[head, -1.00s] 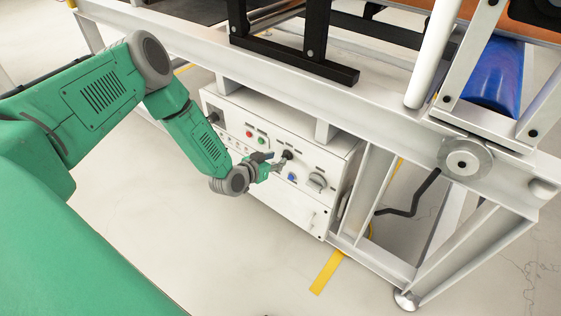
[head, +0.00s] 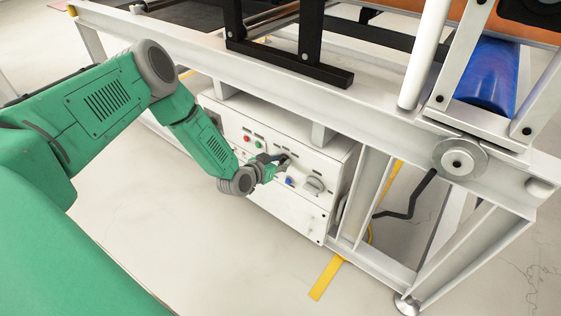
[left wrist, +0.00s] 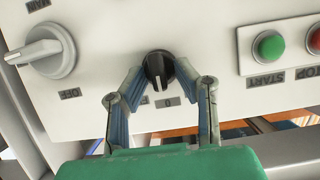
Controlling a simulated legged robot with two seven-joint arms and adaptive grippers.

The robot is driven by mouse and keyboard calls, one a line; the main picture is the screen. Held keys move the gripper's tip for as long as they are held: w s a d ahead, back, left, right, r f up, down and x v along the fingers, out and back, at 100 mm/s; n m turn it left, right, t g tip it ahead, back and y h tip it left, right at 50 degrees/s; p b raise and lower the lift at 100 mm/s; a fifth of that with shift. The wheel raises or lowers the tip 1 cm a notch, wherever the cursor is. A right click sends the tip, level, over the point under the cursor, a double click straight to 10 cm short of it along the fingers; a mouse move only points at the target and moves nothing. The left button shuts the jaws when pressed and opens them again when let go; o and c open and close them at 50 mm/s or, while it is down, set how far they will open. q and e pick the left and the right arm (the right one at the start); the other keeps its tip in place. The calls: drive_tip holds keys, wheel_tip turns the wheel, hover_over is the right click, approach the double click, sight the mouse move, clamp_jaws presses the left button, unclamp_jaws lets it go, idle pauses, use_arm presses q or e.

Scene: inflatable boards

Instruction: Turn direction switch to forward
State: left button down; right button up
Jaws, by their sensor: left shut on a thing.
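The direction switch is a small black knob (left wrist: 158,68) with a pale pointer line, on the white control box (head: 262,190). In the left wrist view the two fingers of my left gripper (left wrist: 160,78) sit on either side of the knob and close on it. The wrist view appears upside down, as its labels read inverted. In the head view my left gripper (head: 284,162) is at the panel and mostly covers the knob. My right gripper is not in view.
A white frame beam (head: 340,100) runs above the box. Open floor lies in front.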

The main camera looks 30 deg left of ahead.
use_arm(q)
drive_tip(key=shift+d, duration=0.1)
drive_tip(key=shift+m+p, duration=0.3)
drive_tip(key=shift+p, duration=0.1)
drive_tip(key=shift+s+m+y+p, duration=0.1)
drive_tip(key=shift+m+y+p, duration=0.3)
drive_tip(key=shift+y+p, duration=0.1)
drive_tip(key=shift+d+f+m+y+p, duration=0.1)
drive_tip(key=shift+d+m+y+p, duration=0.1)
drive_tip(key=shift+m+y+p, duration=0.5)
drive_tip(key=shift+f+m+t+y, duration=0.1)
drive_tip(key=shift+m+t+y, duration=0.25)
drive_tip(key=shift+m, duration=0.55)
drive_tip(key=shift+f+m+y+b, duration=0.1)
drive_tip(key=shift+m+y+b, duration=0.3)
drive_tip(key=shift+m, duration=0.3)
